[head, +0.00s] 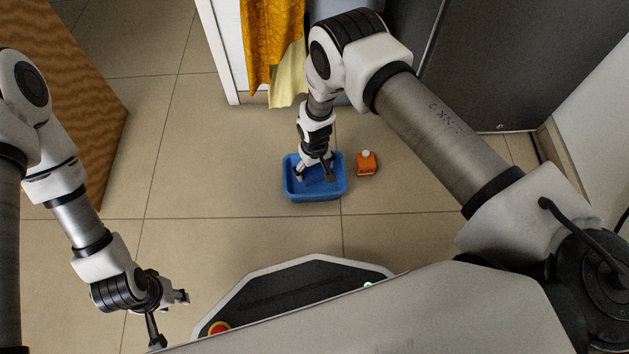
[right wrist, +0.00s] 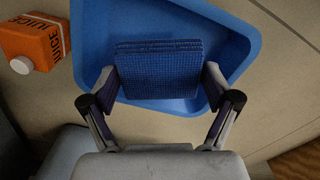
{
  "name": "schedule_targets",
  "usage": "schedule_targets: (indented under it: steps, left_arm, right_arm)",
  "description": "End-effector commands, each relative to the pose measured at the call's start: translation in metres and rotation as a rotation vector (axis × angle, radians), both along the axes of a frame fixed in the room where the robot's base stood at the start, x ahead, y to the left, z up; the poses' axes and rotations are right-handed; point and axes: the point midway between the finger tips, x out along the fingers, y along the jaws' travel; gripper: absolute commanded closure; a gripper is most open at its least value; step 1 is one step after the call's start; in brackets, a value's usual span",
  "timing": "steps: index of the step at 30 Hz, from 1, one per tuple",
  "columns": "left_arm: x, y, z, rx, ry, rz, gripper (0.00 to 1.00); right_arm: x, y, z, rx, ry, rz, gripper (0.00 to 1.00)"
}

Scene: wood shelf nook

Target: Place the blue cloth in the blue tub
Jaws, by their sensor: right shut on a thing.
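The blue tub (head: 296,188) stands on the tiled floor in front of my base. It also fills the upper middle of the right wrist view (right wrist: 96,20). The folded blue cloth (right wrist: 160,70) is between the fingers of my right gripper (right wrist: 160,88), which is shut on it. My right gripper also shows in the head view (head: 316,172), pointing down at the tub with the cloth over or inside it. I cannot tell whether the cloth touches the tub's floor. My left gripper (head: 168,318) is open and empty at the lower left, away from the tub.
An orange juice carton (head: 366,163) with a white cap stands just right of the tub; it also shows in the right wrist view (right wrist: 32,42). Yellow and orange cloths (head: 272,45) hang behind. A wooden panel (head: 85,90) is at left. Floor left of the tub is clear.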

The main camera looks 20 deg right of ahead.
Motion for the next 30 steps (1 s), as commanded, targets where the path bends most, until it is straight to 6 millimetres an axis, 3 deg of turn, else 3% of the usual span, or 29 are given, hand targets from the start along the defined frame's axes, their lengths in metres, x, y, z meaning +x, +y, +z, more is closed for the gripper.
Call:
schedule_targets:
  steps: [7, 18, 19, 20, 30]
  left_arm:
    - [0.002, 0.001, -0.029, 0.001, -0.004, 0.006, 0.60]
    - [0.002, 0.001, -0.031, 0.001, -0.005, 0.007, 0.60]
    - [0.002, 0.001, -0.030, 0.001, -0.005, 0.007, 0.60]
    - [0.002, 0.001, -0.029, 0.001, -0.005, 0.007, 0.60]
    - [0.002, 0.001, -0.027, 0.001, -0.005, 0.007, 0.60]
  right_arm:
    - [0.001, 0.000, -0.045, 0.000, -0.001, -0.001, 0.50]
    - [0.001, 0.000, -0.048, 0.000, -0.001, -0.001, 0.50]
    - [0.001, 0.000, -0.047, 0.000, -0.001, -0.001, 0.05]
    - [0.001, 0.000, -0.046, 0.000, -0.001, -0.001, 0.00]
    - [0.001, 0.000, -0.044, 0.000, -0.001, -0.001, 0.00]
